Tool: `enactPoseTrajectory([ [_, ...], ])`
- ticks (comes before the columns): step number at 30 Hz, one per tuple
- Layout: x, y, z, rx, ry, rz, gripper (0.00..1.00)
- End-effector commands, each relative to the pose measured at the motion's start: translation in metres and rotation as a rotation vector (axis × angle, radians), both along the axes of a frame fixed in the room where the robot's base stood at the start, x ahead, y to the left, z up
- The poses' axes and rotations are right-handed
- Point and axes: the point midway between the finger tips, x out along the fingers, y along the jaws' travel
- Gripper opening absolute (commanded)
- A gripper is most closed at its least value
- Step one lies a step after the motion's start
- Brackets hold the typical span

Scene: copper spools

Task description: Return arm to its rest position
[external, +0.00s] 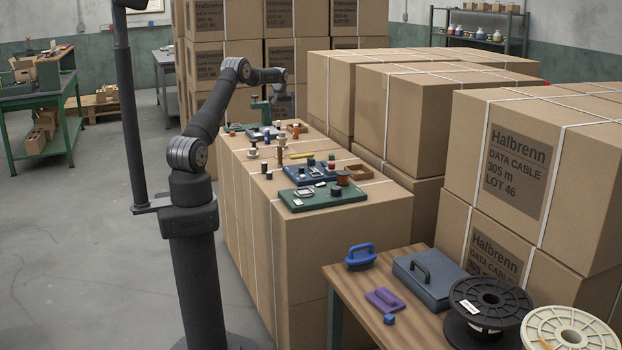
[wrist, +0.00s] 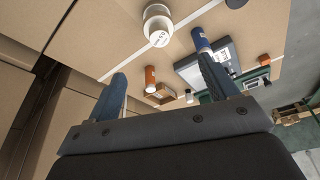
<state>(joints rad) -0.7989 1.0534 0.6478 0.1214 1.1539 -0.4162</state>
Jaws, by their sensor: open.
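My gripper (wrist: 158,88) shows in the wrist view with its two dark fingers spread wide and nothing between them. In the external view my arm reaches back over the row of cardboard boxes, and the gripper end (external: 283,104) hangs above the far part of the box tops, small and hard to make out. Copper-coloured spools (external: 343,178) stand on and around the trays. In the wrist view a white spool (wrist: 158,24), an orange-brown spool (wrist: 150,78) and a blue cylinder (wrist: 200,38) stand on the cardboard beyond the fingertips.
A green tray (external: 322,199) and a blue tray (external: 299,176) hold small parts on the boxes. Tall stacked cartons (external: 560,165) stand close on the right. A wooden table (external: 350,283) at front right holds a blue-handled tool (external: 360,257) and large reels (external: 488,305). Open floor lies left.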

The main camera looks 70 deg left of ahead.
Motion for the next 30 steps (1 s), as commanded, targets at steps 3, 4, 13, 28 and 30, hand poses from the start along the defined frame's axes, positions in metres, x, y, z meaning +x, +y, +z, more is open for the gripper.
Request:
enactPoseTrajectory([
  [3,0.001,0.007,-0.035,-0.010,0.010,0.001,0.79],
  [4,0.002,0.009,-0.040,-0.008,0.009,0.001,0.79],
  [13,0.009,0.025,-0.096,-0.009,0.008,0.000,0.79],
  [28,0.020,0.006,-0.058,-0.005,0.005,-0.002,0.79],
  [30,0.023,-0.006,-0.051,-0.006,0.006,-0.002,0.79],
])
